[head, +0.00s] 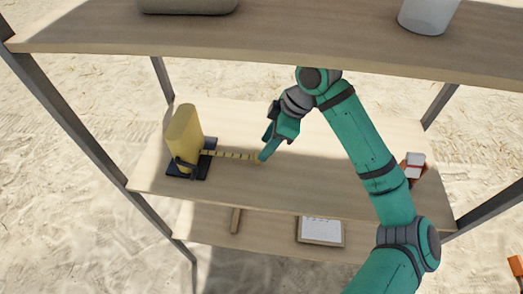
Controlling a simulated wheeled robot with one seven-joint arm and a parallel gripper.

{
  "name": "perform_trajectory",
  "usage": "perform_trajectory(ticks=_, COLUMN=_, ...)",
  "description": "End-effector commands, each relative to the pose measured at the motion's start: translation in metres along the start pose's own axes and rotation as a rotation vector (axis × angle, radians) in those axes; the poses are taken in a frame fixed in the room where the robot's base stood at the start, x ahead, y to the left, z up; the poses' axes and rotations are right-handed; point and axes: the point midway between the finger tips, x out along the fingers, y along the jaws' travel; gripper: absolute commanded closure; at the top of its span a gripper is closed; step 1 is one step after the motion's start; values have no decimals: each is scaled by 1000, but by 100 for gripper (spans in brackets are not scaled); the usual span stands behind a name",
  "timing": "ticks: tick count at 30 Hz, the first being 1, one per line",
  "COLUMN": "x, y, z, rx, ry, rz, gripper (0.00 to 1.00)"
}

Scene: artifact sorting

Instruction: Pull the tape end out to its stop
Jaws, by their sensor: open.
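A yellow tape measure case (184,138) stands upright in a dark holder (189,172) on the left part of the middle shelf. My gripper is open and comes down from the upper right.
The middle shelf (300,190) is clear right of my gripper up to a small red and white object (414,165), partly behind my arm. A clipboard (320,232) and a wooden stick (235,220) lie on the lower shelf.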

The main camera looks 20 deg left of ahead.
Motion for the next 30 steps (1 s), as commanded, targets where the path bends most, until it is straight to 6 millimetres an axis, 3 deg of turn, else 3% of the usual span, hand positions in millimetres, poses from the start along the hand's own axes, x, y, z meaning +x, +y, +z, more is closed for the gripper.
perform_trajectory(ticks=3, x=-22, y=0, z=0, rx=-1, ry=-1, rz=2, gripper=58)
perform_trajectory(ticks=10, x=-49, y=0, z=0, rx=0, ry=-2, rz=1, gripper=58)
perform_trajectory(ticks=30, x=-54, y=0, z=0, rx=0, ry=-2, rz=-1, gripper=58)
